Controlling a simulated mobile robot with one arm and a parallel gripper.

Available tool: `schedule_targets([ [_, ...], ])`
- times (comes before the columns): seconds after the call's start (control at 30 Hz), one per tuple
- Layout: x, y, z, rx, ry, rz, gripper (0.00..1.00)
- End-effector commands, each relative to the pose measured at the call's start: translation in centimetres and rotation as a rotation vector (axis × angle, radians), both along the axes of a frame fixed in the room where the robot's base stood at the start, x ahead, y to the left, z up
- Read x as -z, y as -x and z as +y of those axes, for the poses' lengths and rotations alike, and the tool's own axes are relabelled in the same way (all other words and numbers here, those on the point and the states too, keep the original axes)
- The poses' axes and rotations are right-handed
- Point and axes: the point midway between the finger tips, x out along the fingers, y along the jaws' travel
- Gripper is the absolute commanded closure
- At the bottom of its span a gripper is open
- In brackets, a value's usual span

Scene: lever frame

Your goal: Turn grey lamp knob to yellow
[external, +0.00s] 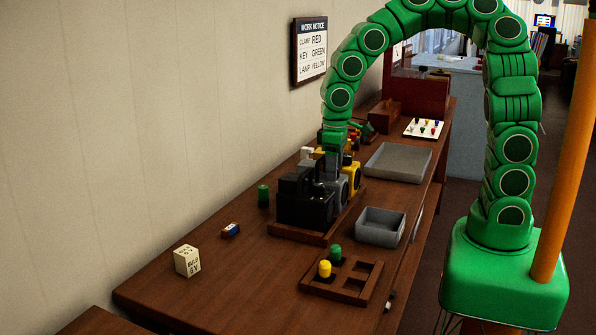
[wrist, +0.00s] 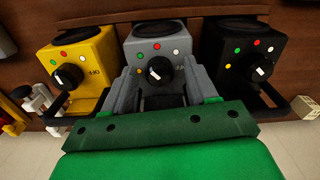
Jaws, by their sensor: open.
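The grey lamp box (wrist: 187,45) stands in the middle of a row of three in the wrist view. Its black knob (wrist: 159,70) has a white mark whose exact direction is hard to tell. White, red, green and yellow dots arc around the knob, with yellow on its left. My gripper (wrist: 163,90) is open, one finger on each side of the knob's front. I cannot tell whether the fingers touch it. In the external view, my gripper (external: 333,166) reaches down to the grey lamp (external: 341,190), which is partly hidden behind the black one.
A yellow lamp box (wrist: 88,50) stands left of the grey one and a black box (wrist: 240,45) right, both with front handles. A wall notice (external: 311,50) pairs lamp with yellow. A grey bin (external: 381,227) and a wooden tray (external: 345,292) stand in front.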

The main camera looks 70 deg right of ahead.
Motion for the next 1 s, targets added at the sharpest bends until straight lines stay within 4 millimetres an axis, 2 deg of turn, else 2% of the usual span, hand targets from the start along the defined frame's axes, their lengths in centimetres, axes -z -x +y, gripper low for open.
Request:
schedule_targets([
  [0.27,0.0,0.0,0.0,0.155,0.0,0.001,0.42],
  [0.8,-7.9,-0.1,0.0,0.154,-0.002,-0.004,0.42],
  [1.0,-8.1,0.0,0.1,0.008,0.0,0.001,0.42],
])
